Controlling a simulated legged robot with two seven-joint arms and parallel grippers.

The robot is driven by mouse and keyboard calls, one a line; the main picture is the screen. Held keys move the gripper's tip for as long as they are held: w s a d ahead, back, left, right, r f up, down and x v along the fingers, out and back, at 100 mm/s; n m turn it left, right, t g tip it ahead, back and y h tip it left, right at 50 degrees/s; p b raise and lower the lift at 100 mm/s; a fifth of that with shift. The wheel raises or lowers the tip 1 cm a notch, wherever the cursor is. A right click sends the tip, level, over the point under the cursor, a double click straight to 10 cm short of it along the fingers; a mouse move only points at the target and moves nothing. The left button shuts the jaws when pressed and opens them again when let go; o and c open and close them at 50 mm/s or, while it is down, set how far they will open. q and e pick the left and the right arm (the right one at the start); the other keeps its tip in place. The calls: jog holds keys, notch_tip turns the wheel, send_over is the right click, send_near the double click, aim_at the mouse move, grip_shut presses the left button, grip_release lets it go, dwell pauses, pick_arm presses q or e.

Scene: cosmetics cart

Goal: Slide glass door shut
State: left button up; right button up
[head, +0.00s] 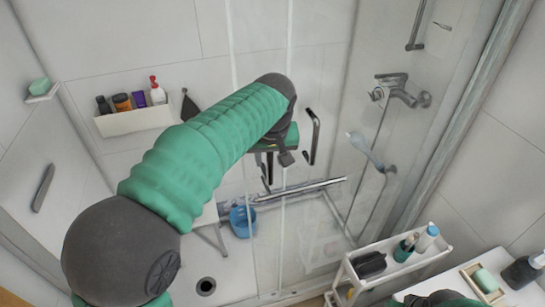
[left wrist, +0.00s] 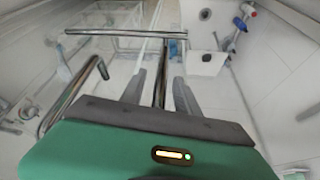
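The clear glass door (head: 262,215) of the shower stands in front of me, with its upright edges showing faintly in the head view. A dark bar handle (head: 313,138) is upright on the glass, just right of my left gripper (head: 268,167). My left arm reaches across to the glass and hides part of it. In the left wrist view, the two fingers of my left gripper (left wrist: 163,93) are apart. A metal bar (left wrist: 161,72) shows between them, with gaps on both sides; I cannot tell its depth. My right gripper is not in view.
A chrome horizontal bar (head: 306,188) lies below the gripper. A white shelf with bottles (head: 134,121) is behind my left arm. A blue bucket (head: 242,221) is on the shower floor. A white cart (head: 386,265) with cosmetics stands at the lower right.

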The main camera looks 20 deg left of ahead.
pick_arm(q)
jog(key=shift+w+a+f, duration=0.1)
jog(key=shift+a+f, duration=0.15)
jog(key=shift+a, duration=0.1)
jog(key=shift+d+r, duration=0.15)
jog(key=shift+d, duration=0.4)
jog(key=c, duration=0.7)
grip_shut()
jog(key=shift+a, duration=0.2)
